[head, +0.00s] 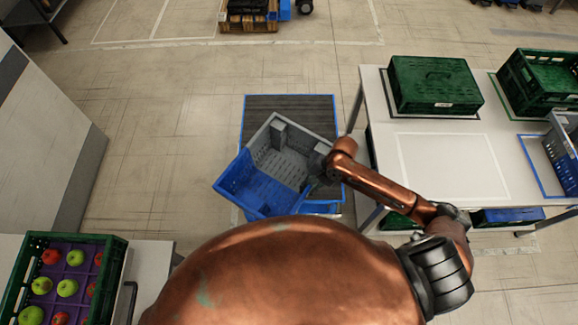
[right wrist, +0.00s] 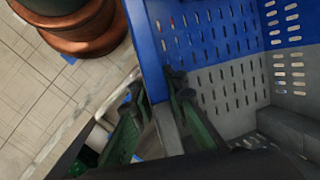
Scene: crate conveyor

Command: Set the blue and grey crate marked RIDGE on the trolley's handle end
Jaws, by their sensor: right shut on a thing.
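The blue and grey crate (head: 283,133) is empty and sits turned at an angle over the trolley (head: 262,103), a dark ribbed deck with a blue edge. Its blue part faces lower left and its grey part upper right. No RIDGE marking is readable. My right gripper (head: 316,180) is shut on the crate's right-hand wall; the right wrist view shows the fingers (right wrist: 178,88) astride the rim of the crate (right wrist: 212,40). I cannot tell whether the crate touches the deck. The trolley's handle is not clearly visible. My left gripper is out of view.
A white table (head: 386,170) stands close right of the trolley, with a closed green crate (head: 436,84), an open green crate (head: 507,68) and a grey-blue crate (head: 557,150). A green crate of apples (head: 28,262) stands lower left. Floor left of the trolley is clear.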

